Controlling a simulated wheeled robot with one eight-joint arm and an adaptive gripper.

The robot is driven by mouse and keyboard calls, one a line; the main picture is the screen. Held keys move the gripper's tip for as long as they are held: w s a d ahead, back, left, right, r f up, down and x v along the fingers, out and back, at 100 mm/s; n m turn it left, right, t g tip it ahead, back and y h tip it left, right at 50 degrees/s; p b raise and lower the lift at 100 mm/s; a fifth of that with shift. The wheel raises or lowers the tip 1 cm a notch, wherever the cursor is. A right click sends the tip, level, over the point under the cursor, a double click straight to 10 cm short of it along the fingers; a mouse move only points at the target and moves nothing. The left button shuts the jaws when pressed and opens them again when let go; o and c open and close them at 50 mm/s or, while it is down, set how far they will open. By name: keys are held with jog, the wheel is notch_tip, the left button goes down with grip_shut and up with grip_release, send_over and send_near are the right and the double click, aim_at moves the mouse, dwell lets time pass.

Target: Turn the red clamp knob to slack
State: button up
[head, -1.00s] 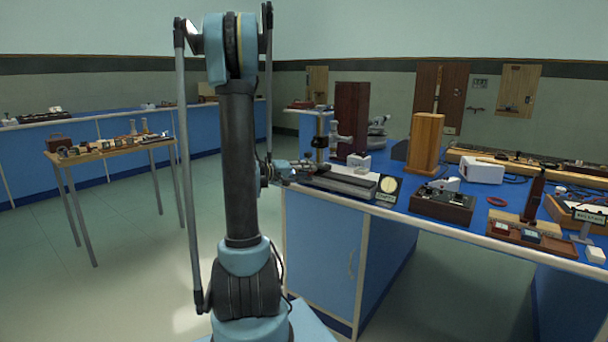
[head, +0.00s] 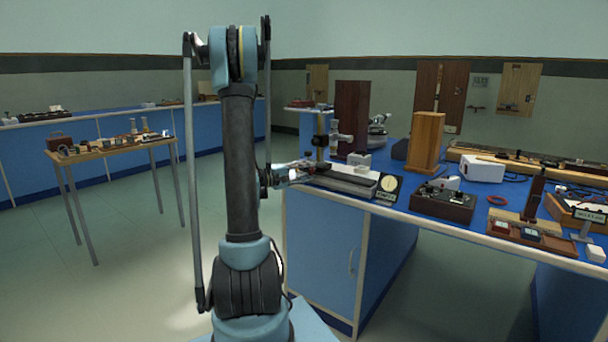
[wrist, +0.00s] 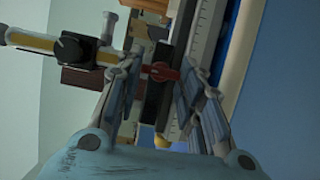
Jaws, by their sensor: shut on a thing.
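The red clamp knob (wrist: 163,72) is a small red bar on a dark mount. In the wrist view it lies across the gap between the fingertips. My gripper (wrist: 161,77) is shut on it, with one finger on each side. In the head view my gripper (head: 298,174) is at the left end of the grey bench instrument (head: 345,181), near the blue bench's edge. The knob is too small to make out there.
A brass-and-black post (head: 320,140) rises just behind my gripper. A round-dial meter (head: 388,186) stands at the instrument's right end. Floor between the bench and small table (head: 110,149) is clear.

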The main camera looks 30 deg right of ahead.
jog(key=shift+f, duration=0.15)
jog(key=o, duration=1.1)
jog(key=shift+c, duration=0.2)
jog(key=a, duration=1.2)
jog(key=s+a+f+y, duration=0.3)
jog(key=s+a+y, duration=0.3)
jog(key=s+a, duration=0.2)
jog(key=s+a+f+t+y, duration=0.1)
jog(key=s+a+f+y, duration=0.3)
jog(key=s+a+y, duration=0.2)
jog(key=s+a+f+t+y, duration=0.1)
jog(key=s+a+f+y, duration=0.3)
jog(key=s+a, duration=0.6)
jog(key=a+y, duration=0.2)
jog(key=a, duration=0.2)
jog(key=shift+f, duration=0.15)
